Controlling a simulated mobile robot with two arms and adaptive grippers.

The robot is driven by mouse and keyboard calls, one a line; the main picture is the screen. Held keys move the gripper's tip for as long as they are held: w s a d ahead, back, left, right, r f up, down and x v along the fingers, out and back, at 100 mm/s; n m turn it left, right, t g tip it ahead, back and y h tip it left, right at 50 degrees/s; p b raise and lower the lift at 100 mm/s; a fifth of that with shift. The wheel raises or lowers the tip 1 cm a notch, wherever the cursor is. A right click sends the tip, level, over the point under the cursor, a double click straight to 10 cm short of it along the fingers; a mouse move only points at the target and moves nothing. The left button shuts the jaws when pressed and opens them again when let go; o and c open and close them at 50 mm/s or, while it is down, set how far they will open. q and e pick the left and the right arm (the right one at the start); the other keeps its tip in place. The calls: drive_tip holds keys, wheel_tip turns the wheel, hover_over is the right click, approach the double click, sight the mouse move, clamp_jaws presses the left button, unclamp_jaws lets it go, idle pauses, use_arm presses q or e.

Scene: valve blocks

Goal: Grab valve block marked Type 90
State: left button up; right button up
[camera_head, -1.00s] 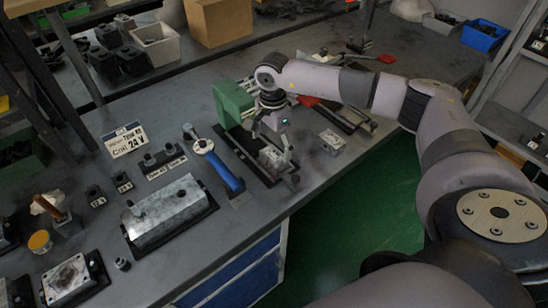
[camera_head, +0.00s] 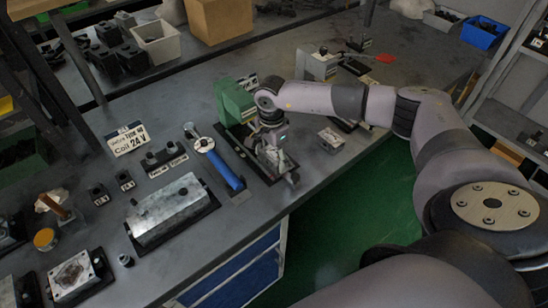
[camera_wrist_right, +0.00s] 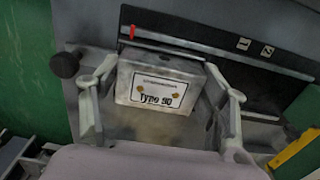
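The valve block marked Type 90 (camera_wrist_right: 160,84) is a grey metal block with a white label facing the right wrist camera. It sits at the dark fixture rail (camera_wrist_right: 225,58) of the bench fixture with the green housing (camera_head: 234,101). My right gripper (camera_head: 274,160) is down over the front part of this fixture and hides much of the block in the head view. In the right wrist view its fingers (camera_wrist_right: 160,68) are spread on both sides of the block, with their tips close to its sides. I cannot tell whether they touch it. My left gripper is not in view.
Another small metal block (camera_head: 331,138) stands on the bench just right of the fixture. A blue-handled tool (camera_head: 226,170) and a large metal block (camera_head: 168,209) lie to the left. A white sign (camera_head: 127,139) stands behind them. The bench's front edge is close to the gripper.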

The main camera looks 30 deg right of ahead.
drive_tip(key=c, duration=1.2)
drive_tip(key=shift+o, duration=0.2)
drive_tip(key=shift+w+r, duration=0.1)
